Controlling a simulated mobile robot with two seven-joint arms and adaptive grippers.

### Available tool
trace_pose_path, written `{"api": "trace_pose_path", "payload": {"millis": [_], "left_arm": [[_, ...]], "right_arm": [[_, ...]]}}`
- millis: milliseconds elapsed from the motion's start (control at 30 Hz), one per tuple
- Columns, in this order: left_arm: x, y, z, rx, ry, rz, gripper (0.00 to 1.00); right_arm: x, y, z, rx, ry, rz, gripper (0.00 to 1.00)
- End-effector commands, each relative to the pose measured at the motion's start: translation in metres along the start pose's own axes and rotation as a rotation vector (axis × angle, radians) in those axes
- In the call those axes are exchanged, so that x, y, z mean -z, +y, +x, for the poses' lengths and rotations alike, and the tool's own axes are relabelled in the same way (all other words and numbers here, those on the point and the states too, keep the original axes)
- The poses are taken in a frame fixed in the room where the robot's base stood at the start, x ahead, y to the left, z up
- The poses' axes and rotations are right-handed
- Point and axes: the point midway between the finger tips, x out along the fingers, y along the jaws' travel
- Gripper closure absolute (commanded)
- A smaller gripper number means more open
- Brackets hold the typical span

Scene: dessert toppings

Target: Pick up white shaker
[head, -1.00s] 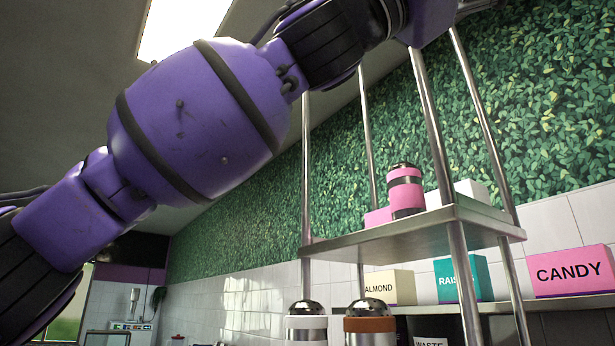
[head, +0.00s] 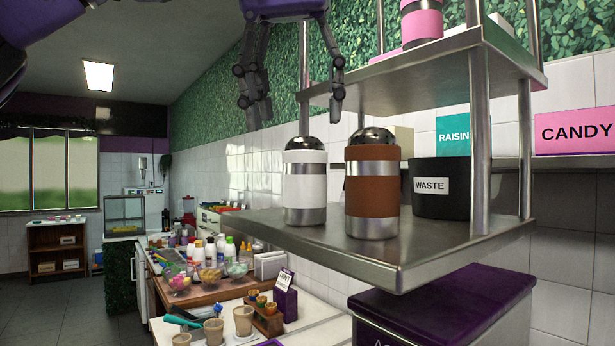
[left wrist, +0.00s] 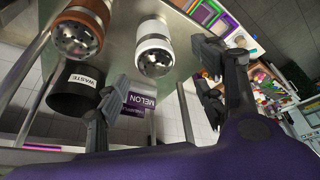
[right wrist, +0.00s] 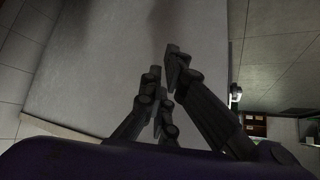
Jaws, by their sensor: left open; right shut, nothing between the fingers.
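The white shaker (head: 305,182), with a domed silver lid and silver bands, stands upright on the lower metal shelf. It also shows in the left wrist view (left wrist: 153,45), top towards the camera. The brown shaker (head: 372,185) stands just right of it. My left gripper (head: 292,108) is open, fingers pointing down, above the white shaker and apart from it. In the left wrist view the fingers (left wrist: 155,92) are spread, with the shaker's lid seen beyond the gap between them. My right gripper (right wrist: 166,75) is shut and empty, in front of a plain grey surface.
The metal shelf (head: 420,262) also holds a black waste bin (head: 442,190). An upper shelf (head: 440,55) with a pink shaker (head: 421,22) and steel posts stand close on the right. A counter with bottles and bowls lies lower left. Space left of the white shaker is open.

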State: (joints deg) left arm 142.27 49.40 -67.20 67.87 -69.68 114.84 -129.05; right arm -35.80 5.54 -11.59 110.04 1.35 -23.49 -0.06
Motion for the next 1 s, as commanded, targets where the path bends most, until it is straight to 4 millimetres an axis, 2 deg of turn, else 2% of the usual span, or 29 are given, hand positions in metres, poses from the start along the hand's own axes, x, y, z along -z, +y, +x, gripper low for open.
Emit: {"api": "trace_pose_path", "payload": {"millis": [133,233,500,600,800,900,933,1000], "left_arm": [[0.001,-0.003,0.015,0.010,-0.009,-0.002,0.37],[0.000,-0.002,0.026,0.007,-0.007,-0.002,0.37],[-0.006,0.006,0.059,0.008,-0.004,-0.001,0.37],[-0.005,0.005,0.072,0.006,-0.004,-0.003,0.37],[-0.005,0.006,0.080,0.003,-0.004,-0.002,0.37],[-0.005,0.006,0.080,0.003,-0.004,-0.002,0.37],[-0.005,0.006,0.080,0.003,-0.004,-0.003,0.38],[-0.005,0.006,0.080,0.003,-0.005,-0.003,0.48]], "right_arm": [[0.019,-0.002,0.008,0.006,0.033,-0.005,1.00],[0.024,-0.003,0.009,0.007,0.043,-0.006,1.00],[-0.010,0.002,-0.003,-0.004,-0.018,0.004,1.00],[-0.010,0.001,-0.003,-0.004,-0.019,0.004,1.00],[0.013,-0.002,0.004,0.005,0.020,-0.003,1.00],[0.015,-0.004,0.004,0.009,0.025,-0.003,1.00],[0.015,-0.004,0.004,0.009,0.024,-0.003,1.00],[0.012,-0.004,0.003,0.009,0.020,-0.002,1.00]]}}
